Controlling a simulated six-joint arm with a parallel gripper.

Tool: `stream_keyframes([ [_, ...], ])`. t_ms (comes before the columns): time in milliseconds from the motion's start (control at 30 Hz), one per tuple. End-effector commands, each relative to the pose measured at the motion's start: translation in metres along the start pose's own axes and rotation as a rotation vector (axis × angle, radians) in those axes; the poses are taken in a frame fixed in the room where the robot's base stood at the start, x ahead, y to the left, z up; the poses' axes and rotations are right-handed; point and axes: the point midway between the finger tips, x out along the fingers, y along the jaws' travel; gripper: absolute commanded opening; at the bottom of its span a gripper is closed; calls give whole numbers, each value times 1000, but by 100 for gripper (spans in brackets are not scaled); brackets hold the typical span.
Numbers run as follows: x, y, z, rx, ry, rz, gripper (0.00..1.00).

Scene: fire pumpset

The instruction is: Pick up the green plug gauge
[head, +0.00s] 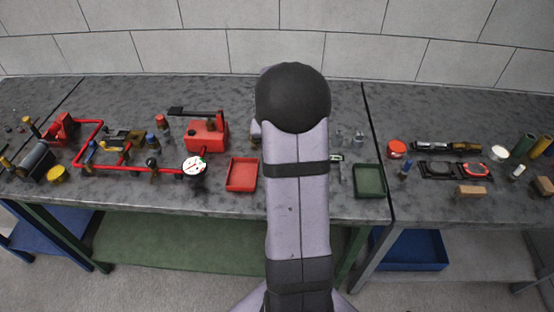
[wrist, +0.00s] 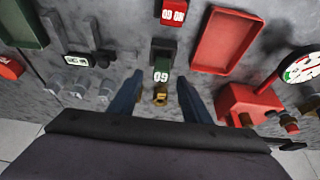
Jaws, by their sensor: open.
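The green plug gauge (wrist: 162,69) lies on the grey bench in the wrist view, with a white upside-down marking on its green body and a brass end towards my gripper. My gripper (wrist: 159,82) is open, one blue finger on each side of the gauge. I see a gap on both sides, and cannot tell how far above the bench the fingertips are. A red block with white lettering (wrist: 173,13) lies just beyond the green gauge. In the head view my arm hides the gauge and my gripper.
A red tray (wrist: 228,41) and a red box (wrist: 250,103) are on the right in the wrist view. Grey fittings (wrist: 79,90), a small digital device (wrist: 77,60) and a green tray (wrist: 21,25) are on the left. In the head view, red pipework (head: 130,170) is on the left.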

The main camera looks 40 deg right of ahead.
Motion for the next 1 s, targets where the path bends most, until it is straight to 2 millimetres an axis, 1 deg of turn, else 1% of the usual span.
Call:
stream_keyframes([
  [167, 3, 0, 0, 0, -1, 0, 44],
  [267, 10, -1, 1, 0, -3, 0, 44],
  [500, 35, -2, 2, 0, -3, 0, 44],
  [633, 46, -2, 2, 0, -1, 0, 44],
  [800, 52, -2, 2, 0, 1, 0, 44],
  [1000, 52, -2, 2, 0, 1, 0, 44],
])
